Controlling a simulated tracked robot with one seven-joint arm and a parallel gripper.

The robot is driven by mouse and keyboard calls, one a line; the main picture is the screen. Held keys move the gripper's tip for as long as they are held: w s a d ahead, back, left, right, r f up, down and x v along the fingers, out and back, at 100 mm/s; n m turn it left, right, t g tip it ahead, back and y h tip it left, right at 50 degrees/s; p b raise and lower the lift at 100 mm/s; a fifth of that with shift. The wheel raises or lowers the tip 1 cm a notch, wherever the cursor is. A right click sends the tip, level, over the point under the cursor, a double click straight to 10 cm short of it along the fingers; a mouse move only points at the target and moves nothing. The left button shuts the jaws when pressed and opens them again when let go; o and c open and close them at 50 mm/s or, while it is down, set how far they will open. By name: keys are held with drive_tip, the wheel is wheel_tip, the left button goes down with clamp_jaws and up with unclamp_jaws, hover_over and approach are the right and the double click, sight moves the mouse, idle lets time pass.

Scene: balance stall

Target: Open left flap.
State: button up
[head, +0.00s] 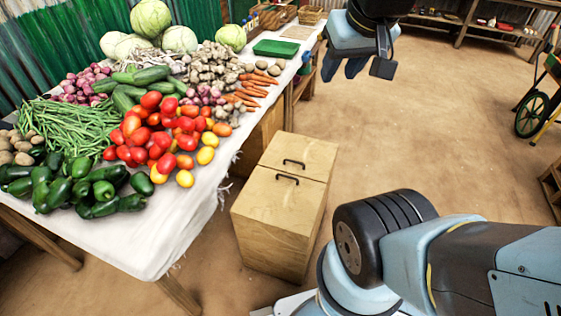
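A pale wooden box (270,235) stands on the ground beside the vegetable table. Its top has two flaps, a far flap (312,152) and a near flap (262,196), split by a seam. Both lie flat and closed. Each has a dark handle close to the seam, the far handle (294,162) and the near handle (287,179). They sit one behind the other, so I cannot tell for certain which is the left flap. My gripper (366,68) is at the top right, well away from the box and touching nothing. Its finger opening is unclear from this angle.
The white-clothed table (150,248) holds heaps of vegetables, and its cloth edge hangs close to the box's left side. My arm crosses the lower right, near the box. Bare ground (450,130) lies open to the right. A green wheel (531,113) stands at the right edge.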

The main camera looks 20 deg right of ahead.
drive_tip(key=shift+w, duration=0.1)
drive_tip(key=n+g+h, duration=0.1)
drive_tip(key=n+g, duration=0.3)
drive_tip(key=n, duration=0.7)
hover_over(287, 176)
drive_tip(key=s+a, duration=0.2)
wheel_tip(287, 176, down, 45)
drive_tip(key=f, duration=0.4)
drive_tip(key=w+d+f, duration=0.1)
drive_tip(key=f, duration=0.3)
drive_tip(key=w+d+f, duration=0.1)
drive_tip(key=f, duration=0.4)
clamp_jaws()
